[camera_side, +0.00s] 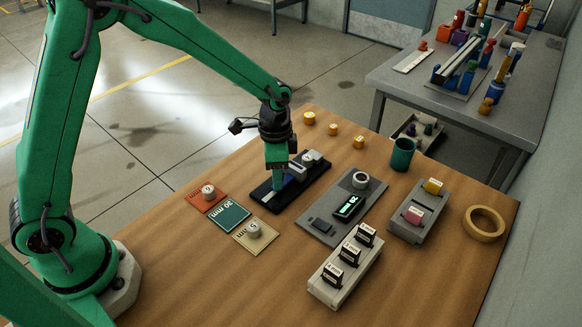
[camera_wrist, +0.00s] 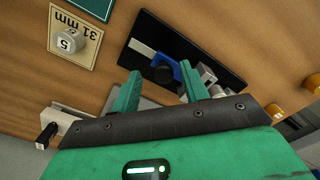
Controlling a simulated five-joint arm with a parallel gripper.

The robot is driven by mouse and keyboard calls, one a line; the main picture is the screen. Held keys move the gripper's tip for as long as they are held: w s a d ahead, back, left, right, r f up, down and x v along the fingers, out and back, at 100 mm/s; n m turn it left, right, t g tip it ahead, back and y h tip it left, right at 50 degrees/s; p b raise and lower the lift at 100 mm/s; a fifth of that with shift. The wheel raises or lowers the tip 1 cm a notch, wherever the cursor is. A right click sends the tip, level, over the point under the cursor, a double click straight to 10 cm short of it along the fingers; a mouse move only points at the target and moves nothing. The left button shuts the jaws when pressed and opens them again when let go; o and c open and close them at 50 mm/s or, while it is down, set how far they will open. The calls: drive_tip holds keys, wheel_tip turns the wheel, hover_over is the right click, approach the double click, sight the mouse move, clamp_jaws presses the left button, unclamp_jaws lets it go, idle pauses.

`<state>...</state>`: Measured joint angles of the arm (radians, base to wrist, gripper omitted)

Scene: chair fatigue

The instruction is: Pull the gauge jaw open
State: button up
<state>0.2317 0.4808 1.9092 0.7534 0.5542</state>
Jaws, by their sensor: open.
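The gauge is a black base (camera_side: 308,184) on the wooden table with a silver rail, a blue jaw (camera_side: 288,181) and grey blocks at its far end. In the wrist view the blue jaw (camera_wrist: 194,84) and a black round knob (camera_wrist: 164,70) sit on the rail, ahead of my fingers. My gripper (camera_side: 277,184) points down over the near part of the gauge, and it also shows in the wrist view (camera_wrist: 160,80) with its green fingers apart and nothing between them. The fingers partly hide the gauge; I cannot tell whether the right finger touches the blue jaw.
Orange (camera_side: 200,202), teal (camera_side: 229,215) and tan (camera_side: 243,244) cards lie left of the gauge. A grey console (camera_side: 322,212) with a lit display, a rack (camera_side: 331,292) of black tags, a tray (camera_side: 403,228), a cup (camera_side: 402,155) and a tape ring (camera_side: 499,217) stand to the right.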

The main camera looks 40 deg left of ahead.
wheel_tip(320, 180, up, 7)
drive_tip(key=shift+r, duration=0.25)
idle(0.3)
drive_tip(key=shift+r, duration=0.1)
drive_tip(key=s+a+r+n+t, duration=0.2)
drive_tip(key=s+a+r+n, duration=0.2)
drive_tip(key=s, duration=0.6)
drive_tip(key=s+a+r+n+t, duration=0.3)
drive_tip(key=s+a+r+n, duration=0.2)
drive_tip(key=s+r, duration=0.3)
drive_tip(key=shift+s+a+r+t, duration=0.25)
drive_tip(key=shift+s+a, duration=0.25)
drive_tip(key=shift+s, duration=0.5)
